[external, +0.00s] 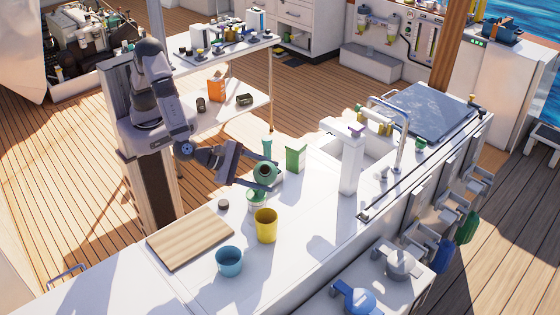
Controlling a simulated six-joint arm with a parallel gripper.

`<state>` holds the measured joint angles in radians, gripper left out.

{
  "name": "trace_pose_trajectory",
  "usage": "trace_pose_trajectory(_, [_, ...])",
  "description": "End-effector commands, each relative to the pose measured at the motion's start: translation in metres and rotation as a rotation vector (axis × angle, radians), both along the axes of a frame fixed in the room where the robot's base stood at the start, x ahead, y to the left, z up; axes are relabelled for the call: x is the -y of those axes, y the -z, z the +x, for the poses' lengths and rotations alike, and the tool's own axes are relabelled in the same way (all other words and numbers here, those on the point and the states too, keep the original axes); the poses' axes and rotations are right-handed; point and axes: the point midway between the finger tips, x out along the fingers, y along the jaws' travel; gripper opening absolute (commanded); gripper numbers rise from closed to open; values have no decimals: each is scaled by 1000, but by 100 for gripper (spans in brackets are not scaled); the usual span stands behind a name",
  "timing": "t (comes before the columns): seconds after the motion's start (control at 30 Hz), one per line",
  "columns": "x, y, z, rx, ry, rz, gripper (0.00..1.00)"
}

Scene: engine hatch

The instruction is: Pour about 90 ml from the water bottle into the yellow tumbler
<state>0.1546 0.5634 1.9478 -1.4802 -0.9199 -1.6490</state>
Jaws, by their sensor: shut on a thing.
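The yellow tumbler (266,226) stands upright on the white counter, its open top showing. My gripper (268,181) is above and behind it, shut on a green bottle (264,169), which I take to be the water bottle. The bottle is tilted, with its dark open mouth facing the camera side, a little above and behind the tumbler. The two look apart. No water stream shows, and the water level cannot be seen.
A green-and-white container (256,201) stands just behind the tumbler. A green box (295,158) and a tap (400,140) are further back.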

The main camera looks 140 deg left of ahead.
Motion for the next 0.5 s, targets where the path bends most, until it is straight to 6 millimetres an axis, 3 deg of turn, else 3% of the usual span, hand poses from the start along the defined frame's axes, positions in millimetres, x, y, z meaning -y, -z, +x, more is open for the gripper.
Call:
trace_pose_trajectory(0.03, [0, -8, 0, -28, 1, 24, 22])
trace_pose_trajectory(0.33, [-6, 1, -8, -195, 0, 168, 22])
trace_pose_trajectory(0.5, [-9, 28, -10, -290, 2, 251, 22])
